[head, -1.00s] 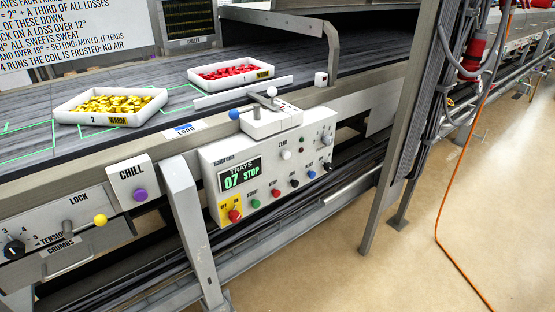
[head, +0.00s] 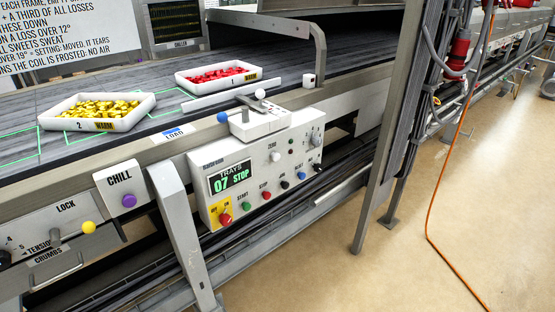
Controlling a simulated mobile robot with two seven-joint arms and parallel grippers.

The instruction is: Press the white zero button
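The white zero button (head: 275,156) sits on the upper part of the control box's front panel, just below the word ZERO. The white control box (head: 257,183) hangs on the side of the conveyor, and its display (head: 230,178) reads TRAYS 07 STOP. Several other controls are on the panel: a red knob on a yellow plate (head: 225,218), a green START button (head: 246,206), a red STOP button (head: 265,196) and a blue RESET button (head: 300,175). Neither of my grippers is in view.
The conveyor carries a tray of yellow sweets (head: 131,123) and a tray of red sweets (head: 193,79). A purple CHILL button (head: 129,200) is left. A grey post (head: 385,150) stands right; the floor beyond is open.

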